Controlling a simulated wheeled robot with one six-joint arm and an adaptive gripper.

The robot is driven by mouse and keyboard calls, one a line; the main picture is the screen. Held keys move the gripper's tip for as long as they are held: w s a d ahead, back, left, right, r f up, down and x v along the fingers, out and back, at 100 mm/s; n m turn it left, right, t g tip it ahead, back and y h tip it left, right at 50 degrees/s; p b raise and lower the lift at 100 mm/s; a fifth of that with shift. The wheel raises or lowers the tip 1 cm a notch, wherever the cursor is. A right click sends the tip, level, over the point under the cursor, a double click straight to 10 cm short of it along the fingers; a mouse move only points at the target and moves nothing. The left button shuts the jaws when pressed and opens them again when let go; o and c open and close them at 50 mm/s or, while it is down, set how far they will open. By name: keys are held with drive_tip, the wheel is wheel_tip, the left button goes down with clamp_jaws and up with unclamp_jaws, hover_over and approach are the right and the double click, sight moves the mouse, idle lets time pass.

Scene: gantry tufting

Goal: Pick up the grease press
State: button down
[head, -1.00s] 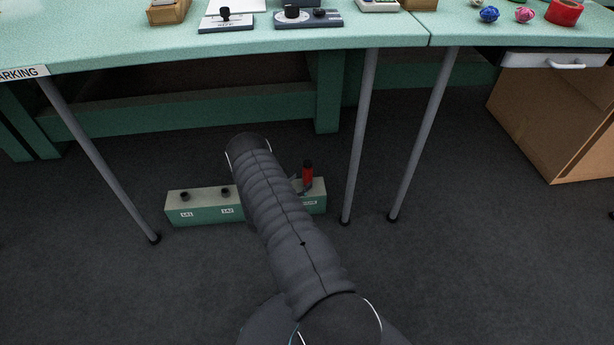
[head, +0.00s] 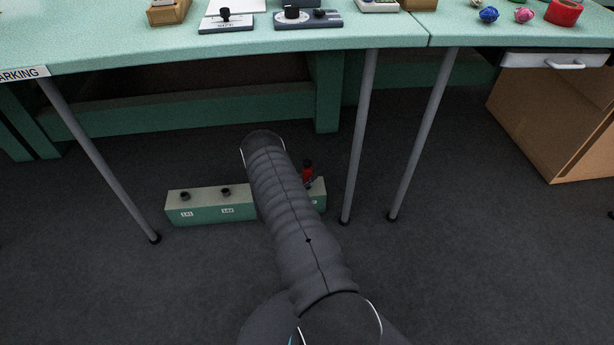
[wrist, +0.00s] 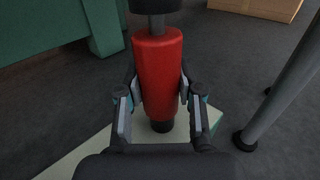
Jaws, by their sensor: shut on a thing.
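The grease press is a red cylinder with a black top and a black lower end. In the wrist view the grease press (wrist: 158,75) stands upright between the two fingers of my gripper (wrist: 160,98), which is shut on its red body. In the head view the grease press (head: 307,172) shows just right of my arm, over the right part of the green block. My arm hides part of it, and my gripper is mostly hidden there too.
The long green block (head: 205,213) on the floor has black fittings and white labels. Grey table legs (head: 361,135) stand close to its right, with the green-topped table (head: 380,34) above. The floor in front is clear.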

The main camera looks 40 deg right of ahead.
sight(304, 171)
drive_tip(key=shift+r, duration=0.15)
drive_tip(key=shift+w+r, duration=0.1)
drive_tip(key=shift+r, duration=0.55)
wheel_tip(304, 171, up, 2)
drive_tip(key=shift+r, duration=0.2)
drive_tip(key=s+d+r, duration=0.7)
drive_tip(key=s+d, duration=0.1)
drive_tip(key=shift+s+d, duration=0.15)
drive_tip(key=shift+s, duration=0.05)
